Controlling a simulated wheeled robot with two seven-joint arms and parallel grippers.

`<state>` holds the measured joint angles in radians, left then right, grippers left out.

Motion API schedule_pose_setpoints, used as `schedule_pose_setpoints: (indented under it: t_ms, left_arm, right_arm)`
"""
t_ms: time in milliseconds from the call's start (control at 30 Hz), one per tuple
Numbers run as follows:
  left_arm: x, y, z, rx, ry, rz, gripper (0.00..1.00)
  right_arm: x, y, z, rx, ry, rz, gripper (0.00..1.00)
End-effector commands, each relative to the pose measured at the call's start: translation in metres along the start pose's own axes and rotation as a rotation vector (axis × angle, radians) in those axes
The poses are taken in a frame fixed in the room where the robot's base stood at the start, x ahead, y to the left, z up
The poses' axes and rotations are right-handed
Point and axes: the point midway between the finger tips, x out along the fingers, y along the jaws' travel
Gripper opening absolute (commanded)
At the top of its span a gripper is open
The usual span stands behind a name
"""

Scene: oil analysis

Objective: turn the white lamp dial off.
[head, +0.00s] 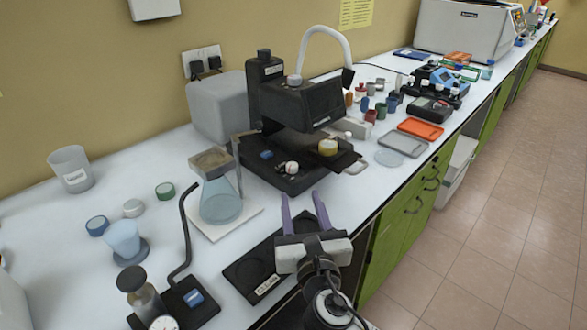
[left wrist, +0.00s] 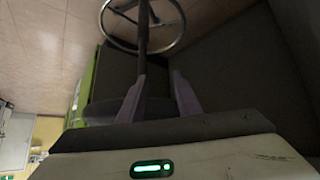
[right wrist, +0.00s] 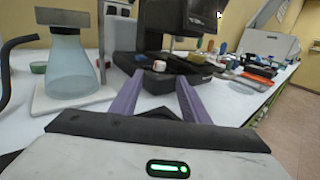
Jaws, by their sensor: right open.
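A black instrument (head: 300,100) stands on the white bench against the wall. On its base a small white dial with a red mark (head: 291,167) faces front; it also shows in the right wrist view (right wrist: 159,66). I take this for the lamp dial; its exact setting is too small to read. My right gripper (head: 301,196) is open and empty, in front of the base and short of the dial, fingers pointing toward the instrument. My left gripper (left wrist: 158,80) is open and empty, away from the bench, with floor and dark surfaces around it; it is outside the head view.
A conical flask (head: 221,203) on a white plate stands left of the instrument. A black tray (head: 245,268) lies beneath and left of my right gripper. An orange tray (head: 420,128) lies farther right.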

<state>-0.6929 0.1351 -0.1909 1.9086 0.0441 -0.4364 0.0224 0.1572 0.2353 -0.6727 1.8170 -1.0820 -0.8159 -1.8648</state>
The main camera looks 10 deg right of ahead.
Motion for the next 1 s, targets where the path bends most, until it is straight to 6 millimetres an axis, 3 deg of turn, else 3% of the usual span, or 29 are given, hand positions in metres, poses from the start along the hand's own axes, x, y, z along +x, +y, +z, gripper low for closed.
schedule_pose_setpoints:
  t_ms: [167, 500, 700, 1000]
  left_arm:
    - [0.002, -0.001, -0.008, 0.002, 0.013, -0.001, 0.31]
    - [0.003, -0.001, -0.005, 0.002, 0.012, -0.001, 0.31]
    - [0.004, -0.001, -0.003, 0.002, 0.009, -0.001, 0.31]
    - [0.004, -0.001, -0.001, 0.001, 0.006, -0.001, 0.31]
  right_arm:
    - [0.006, 0.001, 0.000, -0.001, 0.005, -0.017, 0.42]
    - [0.066, -0.001, 0.000, 0.000, 0.003, -0.017, 0.42]
    - [0.093, -0.001, -0.001, 0.000, 0.004, -0.014, 0.42]
    - [0.102, -0.001, -0.001, 0.002, 0.005, -0.014, 0.42]
